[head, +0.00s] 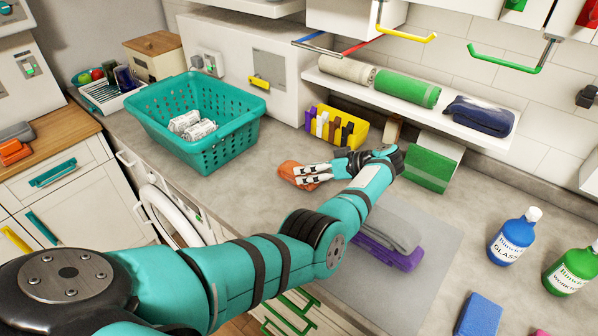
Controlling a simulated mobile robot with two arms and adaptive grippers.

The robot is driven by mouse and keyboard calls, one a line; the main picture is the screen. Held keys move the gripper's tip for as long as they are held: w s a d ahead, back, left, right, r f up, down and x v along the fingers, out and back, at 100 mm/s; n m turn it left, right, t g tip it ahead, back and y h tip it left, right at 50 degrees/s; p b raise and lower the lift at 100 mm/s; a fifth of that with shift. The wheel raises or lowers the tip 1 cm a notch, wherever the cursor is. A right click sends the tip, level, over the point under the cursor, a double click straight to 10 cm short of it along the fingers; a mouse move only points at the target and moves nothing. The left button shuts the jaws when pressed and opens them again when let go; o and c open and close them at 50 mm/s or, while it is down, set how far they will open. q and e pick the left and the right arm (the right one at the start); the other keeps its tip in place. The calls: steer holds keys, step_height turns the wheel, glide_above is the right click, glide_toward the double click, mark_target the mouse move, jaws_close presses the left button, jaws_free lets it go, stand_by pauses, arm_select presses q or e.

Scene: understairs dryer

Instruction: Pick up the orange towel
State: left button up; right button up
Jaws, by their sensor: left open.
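A small orange folded cloth, the likely orange towel (289,169), lies on the grey counter right of the teal basket. My left arm reaches across the counter from the lower left. My left gripper (304,175) is open, with its fingertips at the right side of the orange cloth and partly covering it. I cannot tell whether the fingers touch it or are just above it. Another orange folded item (14,152) lies on the wooden top at the far left, by a grey one. My right gripper is out of view.
A teal basket (165,115) with white packets stands to the left. A yellow caddy (352,127) and a green box (432,162) stand behind the gripper. Grey and purple folded cloths (390,240) lie on a grey mat. Blue (512,240) and green (572,272) bottles stand right. A shelf overhangs the back.

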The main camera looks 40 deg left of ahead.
arm_select(q)
steer(key=x, duration=0.3)
steer(key=shift+a+f, duration=0.1)
steer(key=shift+c, duration=0.4)
steer(key=c, duration=0.9)
